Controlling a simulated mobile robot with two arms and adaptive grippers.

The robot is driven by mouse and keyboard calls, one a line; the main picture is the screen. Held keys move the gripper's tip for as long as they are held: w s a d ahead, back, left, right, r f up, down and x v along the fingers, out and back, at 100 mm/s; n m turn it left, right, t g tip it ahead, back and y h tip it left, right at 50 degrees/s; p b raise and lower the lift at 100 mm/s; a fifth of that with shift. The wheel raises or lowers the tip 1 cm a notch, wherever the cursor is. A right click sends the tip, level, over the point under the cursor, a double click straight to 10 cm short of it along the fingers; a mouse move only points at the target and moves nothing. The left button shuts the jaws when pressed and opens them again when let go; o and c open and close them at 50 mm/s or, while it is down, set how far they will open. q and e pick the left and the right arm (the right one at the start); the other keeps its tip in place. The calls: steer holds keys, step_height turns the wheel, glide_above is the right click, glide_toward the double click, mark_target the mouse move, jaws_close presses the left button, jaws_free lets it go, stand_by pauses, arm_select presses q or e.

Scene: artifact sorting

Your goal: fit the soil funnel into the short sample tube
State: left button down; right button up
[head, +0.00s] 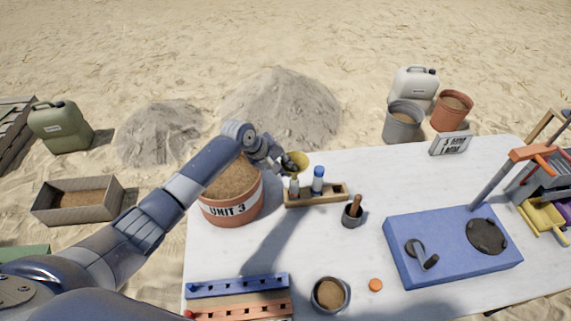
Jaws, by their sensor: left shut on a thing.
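A yellow soil funnel (299,158) is at the fingertips of my left gripper (286,163), which is shut on it. My left arm reaches in from the left, over the Unit 3 bucket. A wooden rack (332,194) on the white table holds two upright tubes. The short sample tube (294,188) stands at the rack's left, just below the funnel in the picture. A taller tube with a blue cap (318,177) stands to its right. The funnel's lower end is too small and partly hidden, so I cannot tell whether it touches the short tube. My right gripper is not in view.
The terracotta Unit 3 bucket (229,209) stands left of the rack. A dark cup with a brown handle (352,213) is right of it. A blue box (453,247), blue rail (238,286) and soil bowl (329,295) sit nearer. The table's middle is clear.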

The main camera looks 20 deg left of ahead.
arm_select(q)
steer(key=shift+f+b, duration=0.35)
steer(key=shift+f, duration=0.2)
steer(key=shift+f+b, duration=1)
steer(key=shift+f, duration=0.9)
steer(key=c, duration=1.6)
jaws_free()
steer(key=shift+o, duration=0.2)
steer(key=v, duration=1.2)
steer(key=shift+s, duration=0.1)
